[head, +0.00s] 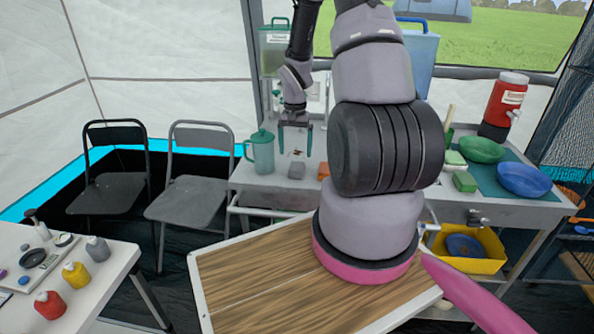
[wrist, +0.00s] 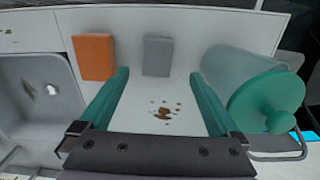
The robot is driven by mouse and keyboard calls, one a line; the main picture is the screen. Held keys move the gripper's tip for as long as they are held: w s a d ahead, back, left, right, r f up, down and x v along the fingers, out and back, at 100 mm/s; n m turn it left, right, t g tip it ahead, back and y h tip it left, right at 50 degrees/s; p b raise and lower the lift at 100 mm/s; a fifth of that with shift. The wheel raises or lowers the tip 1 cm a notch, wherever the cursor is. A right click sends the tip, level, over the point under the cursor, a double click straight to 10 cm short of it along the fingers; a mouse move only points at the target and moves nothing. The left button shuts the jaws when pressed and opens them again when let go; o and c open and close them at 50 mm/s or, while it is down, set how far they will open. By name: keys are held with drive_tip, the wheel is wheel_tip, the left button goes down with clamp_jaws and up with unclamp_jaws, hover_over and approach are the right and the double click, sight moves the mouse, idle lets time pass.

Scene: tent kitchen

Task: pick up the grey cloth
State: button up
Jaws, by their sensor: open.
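The grey cloth (head: 297,170) is a small grey block shape lying on the white counter. It also shows in the wrist view (wrist: 157,56), just beyond the fingertips and between their lines. My gripper (head: 295,151) is open and empty, pointing down above the counter near the cloth. In the wrist view, its two green fingers (wrist: 159,73) stand wide apart with bare counter and brown crumbs between them. I cannot tell its exact height over the counter.
An orange sponge (wrist: 93,57) lies beside the cloth. A teal-lidded jug (wrist: 245,90) stands close on the other side, near one finger. A sink basin (wrist: 40,90) is at the left of the wrist view. Green and blue bowls (head: 524,180) stand farther right.

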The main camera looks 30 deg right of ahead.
sight(297, 165)
drive_tip(key=f, duration=0.6)
drive_tip(key=shift+s+d+f, duration=0.25)
drive_tip(key=shift+f, duration=0.15)
drive_tip(key=c, duration=1.4)
